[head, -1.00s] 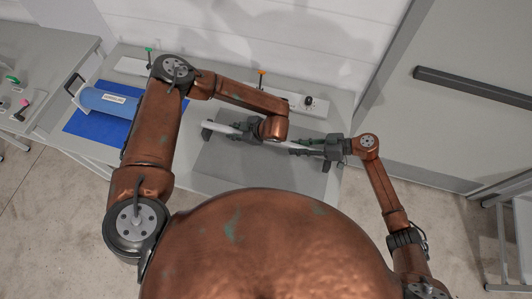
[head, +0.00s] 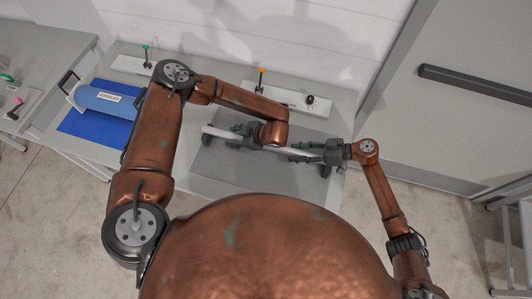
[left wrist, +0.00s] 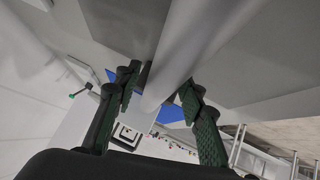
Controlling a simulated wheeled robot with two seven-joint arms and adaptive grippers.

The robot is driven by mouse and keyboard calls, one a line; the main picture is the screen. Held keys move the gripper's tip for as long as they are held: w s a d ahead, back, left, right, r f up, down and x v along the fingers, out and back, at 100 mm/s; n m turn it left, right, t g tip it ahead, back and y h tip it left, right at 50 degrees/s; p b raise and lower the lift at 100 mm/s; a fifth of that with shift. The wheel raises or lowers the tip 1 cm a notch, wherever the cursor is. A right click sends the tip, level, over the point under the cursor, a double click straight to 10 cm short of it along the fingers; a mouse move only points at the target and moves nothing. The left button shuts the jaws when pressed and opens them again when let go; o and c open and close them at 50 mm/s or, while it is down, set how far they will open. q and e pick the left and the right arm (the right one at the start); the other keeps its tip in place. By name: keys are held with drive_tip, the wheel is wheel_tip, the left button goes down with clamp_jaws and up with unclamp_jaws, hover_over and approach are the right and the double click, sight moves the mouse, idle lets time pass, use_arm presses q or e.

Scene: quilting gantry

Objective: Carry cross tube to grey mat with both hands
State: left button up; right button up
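The cross tube (head: 215,131) is a pale, slim bar lying slantwise over the grey mat (head: 240,172) in the head view. Dark pieces show at both ends; I cannot tell whether they belong to it. My left gripper (head: 250,134) is around the tube left of its middle, partly behind my arm. The gap between tube and mat is hard to judge.
A blue cylinder with a handle (head: 104,101) rests on a blue mat (head: 92,130) at the left. A grey door (head: 470,110) stands at the right.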

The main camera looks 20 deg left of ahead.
drive_tip(key=v, duration=1.2)
use_arm(q)
drive_tip(key=v, duration=1.2)
drive_tip(key=shift+r, duration=0.1)
use_arm(e)
drive_tip(key=shift+w, duration=0.1)
